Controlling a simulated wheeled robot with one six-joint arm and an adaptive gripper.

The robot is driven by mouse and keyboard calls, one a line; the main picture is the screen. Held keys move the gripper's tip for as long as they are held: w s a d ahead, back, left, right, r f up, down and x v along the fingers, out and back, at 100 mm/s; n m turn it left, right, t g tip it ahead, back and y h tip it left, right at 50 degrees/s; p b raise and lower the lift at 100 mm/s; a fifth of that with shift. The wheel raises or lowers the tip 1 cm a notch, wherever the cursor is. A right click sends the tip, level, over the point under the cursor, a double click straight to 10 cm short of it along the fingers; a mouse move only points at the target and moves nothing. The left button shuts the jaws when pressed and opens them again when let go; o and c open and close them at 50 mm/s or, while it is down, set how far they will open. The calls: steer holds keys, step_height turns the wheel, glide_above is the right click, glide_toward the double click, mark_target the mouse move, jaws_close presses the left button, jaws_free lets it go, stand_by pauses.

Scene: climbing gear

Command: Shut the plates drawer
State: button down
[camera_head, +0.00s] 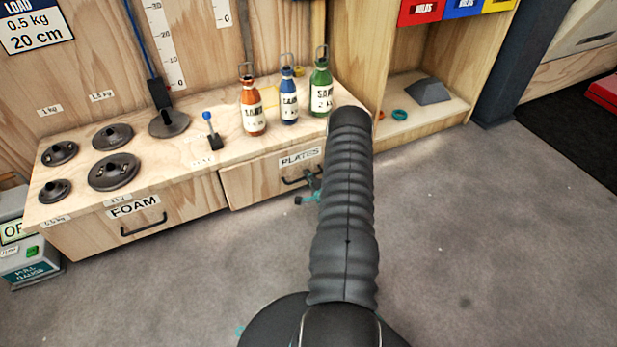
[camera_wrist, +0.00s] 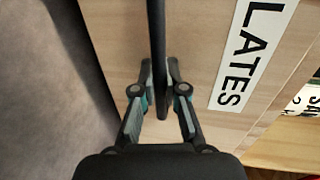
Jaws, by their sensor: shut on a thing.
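The plates drawer (camera_head: 258,181) is in the right half of the wooden bench front, with a PLATES label. Its front is at or close to the bench front; I cannot tell whether a small gap is left. Its black bar handle (camera_wrist: 157,40) runs between the fingers of my gripper (camera_wrist: 158,72) in the wrist view. My gripper is shut on this handle, in front of the drawer face. In the head view my arm hides part of the drawer's right end, and only a bit of the gripper (camera_head: 312,190) shows.
The foam drawer (camera_head: 165,213) is to the left. Black weights (camera_head: 114,171) and three sand bottles (camera_head: 289,102) stand on the bench top. A shelf (camera_head: 445,112) with a grey block stands right of the bench. The grey floor in front is clear.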

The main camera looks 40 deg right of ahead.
steer(key=b+x, duration=0.2)
steer(key=x, duration=0.1)
steer(key=shift+w+d+r, duration=0.1)
steer(key=shift+w+r, duration=0.15)
steer(key=shift+r, duration=0.1)
steer(key=c, duration=1.2)
jaws_free()
steer(key=v, duration=1.1)
steer(key=shift+s, duration=0.4)
